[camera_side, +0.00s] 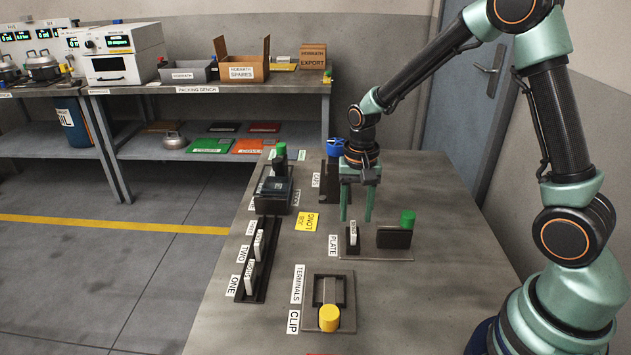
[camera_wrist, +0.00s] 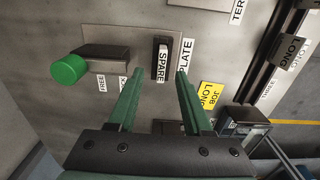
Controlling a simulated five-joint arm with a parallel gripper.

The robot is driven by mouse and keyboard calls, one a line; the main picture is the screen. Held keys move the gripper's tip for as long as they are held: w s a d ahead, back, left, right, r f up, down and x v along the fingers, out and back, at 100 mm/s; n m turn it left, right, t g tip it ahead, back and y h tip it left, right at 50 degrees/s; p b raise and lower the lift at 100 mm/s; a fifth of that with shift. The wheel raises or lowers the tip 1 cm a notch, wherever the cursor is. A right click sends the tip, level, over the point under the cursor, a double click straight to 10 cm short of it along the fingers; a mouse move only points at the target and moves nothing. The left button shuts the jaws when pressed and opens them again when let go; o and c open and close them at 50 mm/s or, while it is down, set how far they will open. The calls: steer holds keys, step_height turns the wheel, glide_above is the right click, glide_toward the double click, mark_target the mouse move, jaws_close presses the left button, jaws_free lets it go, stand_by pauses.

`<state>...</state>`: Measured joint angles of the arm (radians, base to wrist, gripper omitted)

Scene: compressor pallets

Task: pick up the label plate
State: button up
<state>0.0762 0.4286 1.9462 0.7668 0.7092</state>
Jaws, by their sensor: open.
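A small white label plate reading SPARE stands upright in a dark holder beside the PLATE sign, in the side view (camera_side: 353,235) and in the wrist view (camera_wrist: 162,64). My gripper (camera_side: 356,216) is open and empty, its green fingers pointing down just behind and above that plate in the side view. In the wrist view, the plate shows beyond and between the fingertips (camera_wrist: 160,74), apart from them.
A dark block with a green knob (camera_side: 393,238) stands right of the plate holder. A yellow JOB LONG card (camera_side: 307,221) lies to the left. A terminals fixture with a yellow knob (camera_side: 329,318) is in front. A blue cup-like thing (camera_side: 334,147) stands behind my gripper.

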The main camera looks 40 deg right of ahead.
mark_target(354, 227)
steer(key=shift+a+f, duration=0.1)
steer(key=shift+f, duration=1.6)
jaws_close()
steer(key=shift+r, duration=0.2)
